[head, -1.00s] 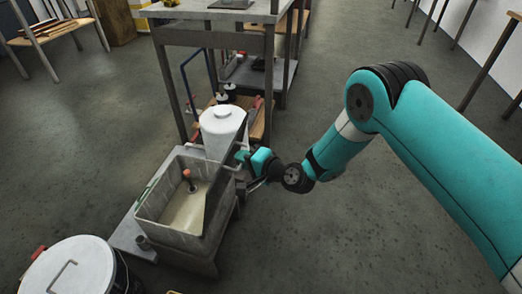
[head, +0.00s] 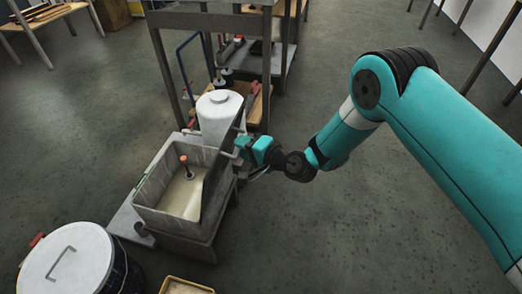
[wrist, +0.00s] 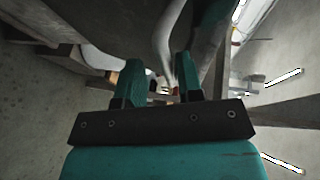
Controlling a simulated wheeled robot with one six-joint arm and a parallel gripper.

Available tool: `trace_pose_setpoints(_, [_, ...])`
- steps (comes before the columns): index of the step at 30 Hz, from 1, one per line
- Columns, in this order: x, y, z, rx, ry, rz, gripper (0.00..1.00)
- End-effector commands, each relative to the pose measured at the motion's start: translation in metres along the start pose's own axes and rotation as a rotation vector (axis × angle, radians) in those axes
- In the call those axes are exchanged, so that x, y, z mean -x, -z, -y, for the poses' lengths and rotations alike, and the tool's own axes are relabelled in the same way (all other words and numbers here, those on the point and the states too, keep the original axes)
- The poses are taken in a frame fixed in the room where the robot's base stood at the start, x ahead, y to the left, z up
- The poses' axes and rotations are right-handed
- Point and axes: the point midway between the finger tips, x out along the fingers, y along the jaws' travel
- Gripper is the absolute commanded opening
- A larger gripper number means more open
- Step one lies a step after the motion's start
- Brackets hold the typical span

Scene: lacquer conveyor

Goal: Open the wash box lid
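The wash box (head: 140,190) is a grey open-topped tub with pale cream liquid and a red-topped plug inside, left of centre in the head view. Its lid (head: 217,178) seems to be the dark panel standing steeply along the tub's right side, so the top is uncovered. My gripper (head: 240,150) is just right of the lid's far end. In the wrist view, my gripper's teal fingers (wrist: 162,85) are apart. A pale curved bar (wrist: 168,38) reaches toward the gap; contact cannot be told. A large dark surface, probably the lid, fills the top.
A white-lidded bucket (head: 70,262) is at the front left, and a yellow-rimmed tray (head: 187,287) is at the bottom. The floor to the right is clear.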

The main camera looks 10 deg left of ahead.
Motion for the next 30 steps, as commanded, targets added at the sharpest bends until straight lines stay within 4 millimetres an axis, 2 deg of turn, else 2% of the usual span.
trace_pose_setpoints(5, [0.028, 0.002, 0.0, -0.007, -0.003, -0.005, 0.34])
trace_pose_setpoints(15, [0.114, 0.003, -0.002, -0.014, -0.007, -0.009, 0.34])
trace_pose_setpoints(20, [0.131, 0.002, -0.01, -0.005, -0.003, -0.007, 0.34])
trace_pose_setpoints(30, [0.163, 0.002, -0.006, -0.002, -0.001, -0.006, 0.34])
